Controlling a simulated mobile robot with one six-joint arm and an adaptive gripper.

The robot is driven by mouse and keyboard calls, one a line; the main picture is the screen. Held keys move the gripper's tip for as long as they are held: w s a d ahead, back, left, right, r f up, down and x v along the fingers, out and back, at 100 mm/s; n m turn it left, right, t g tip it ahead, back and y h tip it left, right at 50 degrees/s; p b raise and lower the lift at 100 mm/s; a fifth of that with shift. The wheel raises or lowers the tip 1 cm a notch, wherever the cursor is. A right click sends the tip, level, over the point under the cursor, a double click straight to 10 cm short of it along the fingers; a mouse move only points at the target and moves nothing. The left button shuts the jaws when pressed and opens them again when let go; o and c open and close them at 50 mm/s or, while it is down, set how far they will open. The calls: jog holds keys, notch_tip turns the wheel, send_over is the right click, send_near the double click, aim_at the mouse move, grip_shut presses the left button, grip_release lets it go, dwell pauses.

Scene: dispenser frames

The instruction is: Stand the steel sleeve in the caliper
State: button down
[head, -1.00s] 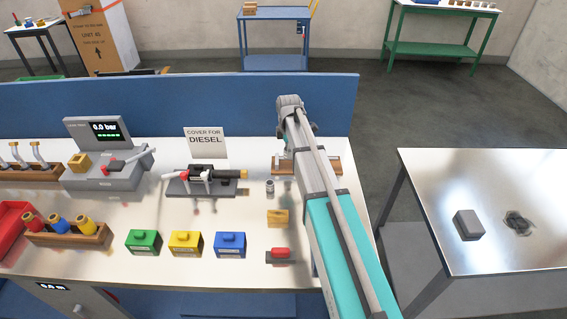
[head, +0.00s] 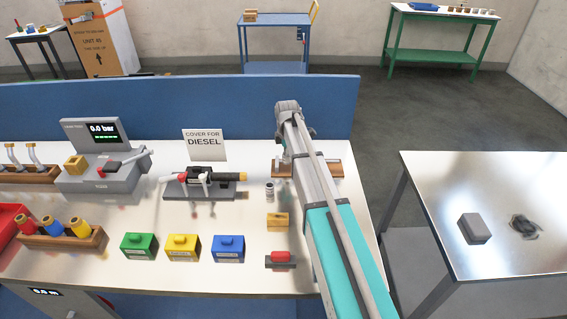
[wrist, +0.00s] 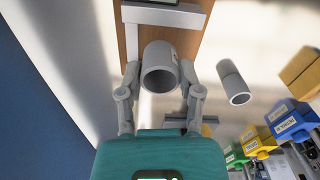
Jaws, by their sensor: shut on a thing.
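My gripper (wrist: 160,76) is shut on a grey hollow steel sleeve (wrist: 159,56), with its open end facing the wrist camera. The caliper seems to be the light grey bracket (wrist: 190,20) on a wooden board at the top of the wrist view, with a dark panel partly cut off. The held sleeve overlaps the bracket's lower edge in this view; I cannot tell whether they touch. In the head view the wooden board (head: 332,168) shows beside my arm, which hides the gripper and held sleeve.
A second grey cylinder (wrist: 231,82) stands right of the held sleeve; it also shows in the head view (head: 269,191). A wooden block (head: 278,220), a red-topped piece (head: 281,257) and a blue box (head: 229,248) lie nearer. A blue panel (head: 200,105) runs behind the bench.

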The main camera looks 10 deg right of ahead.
jog(key=shift+f+b, duration=0.95)
jog(key=shift+f, duration=0.35)
jog(key=shift+f, duration=0.1)
jog(key=shift+c, duration=1.3)
grip_release()
notch_tip(320, 180, up, 12)
jog(key=p, duration=1.2)
jog(key=shift+r, duration=0.2)
jog(key=shift+s, duration=0.1)
